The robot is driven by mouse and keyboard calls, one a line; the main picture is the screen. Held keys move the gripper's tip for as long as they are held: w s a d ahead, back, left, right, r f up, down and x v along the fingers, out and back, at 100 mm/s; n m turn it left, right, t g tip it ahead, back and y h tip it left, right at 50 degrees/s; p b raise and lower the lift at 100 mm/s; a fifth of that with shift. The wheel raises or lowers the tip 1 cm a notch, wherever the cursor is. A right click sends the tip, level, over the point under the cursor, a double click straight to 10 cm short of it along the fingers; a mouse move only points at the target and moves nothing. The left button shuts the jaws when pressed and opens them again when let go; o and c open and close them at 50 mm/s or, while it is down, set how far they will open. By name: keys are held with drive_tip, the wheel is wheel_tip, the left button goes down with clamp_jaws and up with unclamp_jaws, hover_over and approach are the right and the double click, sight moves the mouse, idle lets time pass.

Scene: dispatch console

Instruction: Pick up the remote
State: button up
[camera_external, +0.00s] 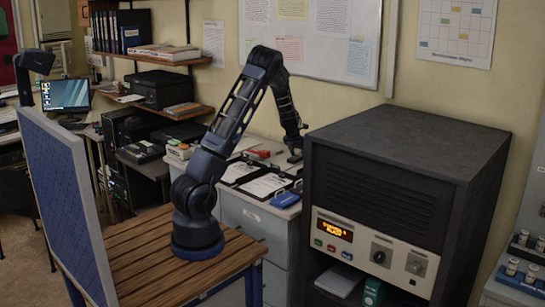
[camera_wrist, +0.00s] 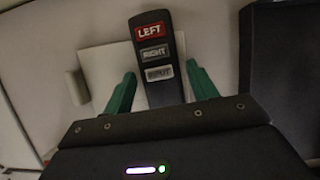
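In the wrist view the remote (camera_wrist: 154,58) is a dark, narrow slab with a red LEFT button and grey RIGHT and INPUT buttons. It lies on a pale surface, and its near end is hidden behind my gripper body. My gripper (camera_wrist: 162,76) is open, with one green finger on each side of the remote and a gap visible on both sides. In the external view my gripper (camera_external: 294,157) reaches down over the top of the grey cabinet, beside the large dark console. I cannot make out the remote clearly there.
Clipboards (camera_external: 265,185) and a blue object (camera_external: 285,200) lie on the grey cabinet (camera_external: 248,218). A red item (camera_external: 262,153) lies behind them. The tall dark console (camera_external: 400,170) stands close on the right. A whiteboard (camera_external: 310,35) hangs on the wall behind.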

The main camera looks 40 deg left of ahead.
drive_tip(key=c, duration=0.7)
